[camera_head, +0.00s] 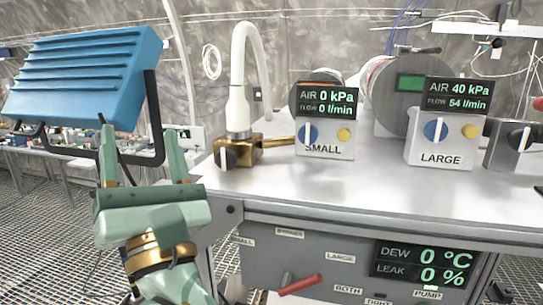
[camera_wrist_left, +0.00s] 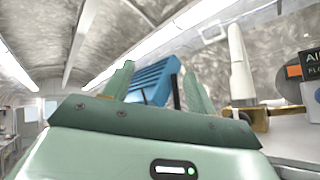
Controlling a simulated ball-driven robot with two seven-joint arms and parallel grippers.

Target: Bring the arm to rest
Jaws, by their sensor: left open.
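My left gripper (camera_head: 140,155) is raised in front of the left end of the steel bench, with its two green fingers apart and nothing between them. In the left wrist view the gripper (camera_wrist_left: 158,85) also shows open and empty, its fingers pointing up. A blue ribbed panel (camera_head: 82,72) on a dark frame stands behind the fingers in the head view, and also shows in the left wrist view (camera_wrist_left: 152,80). I cannot tell from the pictures how far it is from the fingers. My right gripper is not in view.
The steel bench (camera_head: 340,187) bears a white curved hose on a brass valve (camera_head: 245,151), a SMALL gauge box (camera_head: 326,146) and a LARGE gauge box (camera_head: 440,150). A red-handled lever (camera_head: 300,285) sticks out from the front panel. Mesh floor (camera_head: 50,225) shows at left.

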